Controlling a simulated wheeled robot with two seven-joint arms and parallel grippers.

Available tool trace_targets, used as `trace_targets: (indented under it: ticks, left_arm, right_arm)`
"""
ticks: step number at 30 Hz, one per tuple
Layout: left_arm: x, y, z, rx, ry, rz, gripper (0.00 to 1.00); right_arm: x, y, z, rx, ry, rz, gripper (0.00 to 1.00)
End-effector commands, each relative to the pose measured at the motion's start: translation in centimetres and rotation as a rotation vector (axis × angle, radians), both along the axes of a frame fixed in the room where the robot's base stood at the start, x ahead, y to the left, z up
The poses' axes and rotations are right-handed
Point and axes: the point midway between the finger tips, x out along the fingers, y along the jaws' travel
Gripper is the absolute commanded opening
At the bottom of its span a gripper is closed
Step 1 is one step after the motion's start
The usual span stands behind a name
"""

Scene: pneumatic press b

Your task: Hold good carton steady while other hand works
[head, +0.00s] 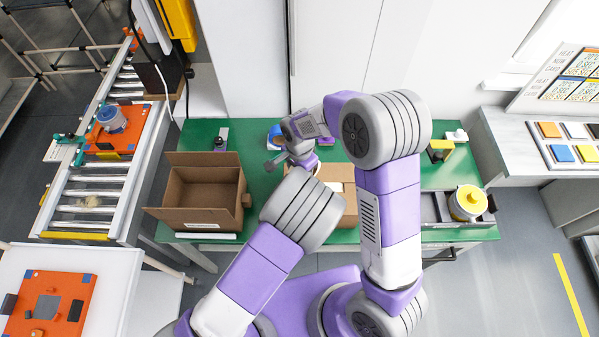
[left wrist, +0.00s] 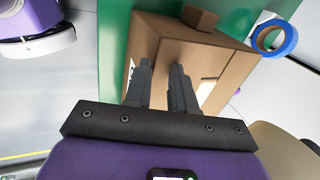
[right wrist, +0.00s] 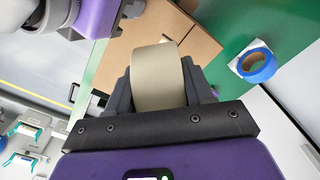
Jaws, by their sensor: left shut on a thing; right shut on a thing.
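The good carton (head: 349,207) is a brown box with its top closed, on the green bench, partly hidden behind my arms in the head view. In the left wrist view, the fingers of my left gripper (left wrist: 161,88) are shut on the carton (left wrist: 205,52) at its edge. In the right wrist view, my right gripper (right wrist: 160,90) is shut on a wide tan tape roll (right wrist: 158,78), close to the carton (right wrist: 188,38). Whether the roll touches the carton I cannot tell. My left gripper is hidden in the head view.
An open, empty-looking brown carton (head: 205,192) stands on the green bench (head: 262,168) at left. A blue tape roll (right wrist: 258,66) lies beyond the good carton. A yellow-topped container (head: 468,202) is at the bench's right end. A roller conveyor (head: 92,195) runs at far left.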

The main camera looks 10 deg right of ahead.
Motion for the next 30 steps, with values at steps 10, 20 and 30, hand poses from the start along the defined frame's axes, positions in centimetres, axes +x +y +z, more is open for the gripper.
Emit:
trace_targets:
  ticks: [10,20,30]
  left_arm:
    - [-0.25,0.29,-0.5,0.007,0.009,0.005,0.32]
    - [-0.1,0.22,-0.33,0.005,0.005,0.004,0.54]
    - [-0.17,0.09,0.22,0.002,0.002,0.001,0.54]
  right_arm:
    - [0.02,-0.01,-0.12,0.0,0.0,0.0,0.27]
    - [0.01,-0.02,-0.09,0.0,0.0,0.0,0.27]
    - [0.01,-0.02,-0.05,0.0,0.0,0.0,0.27]
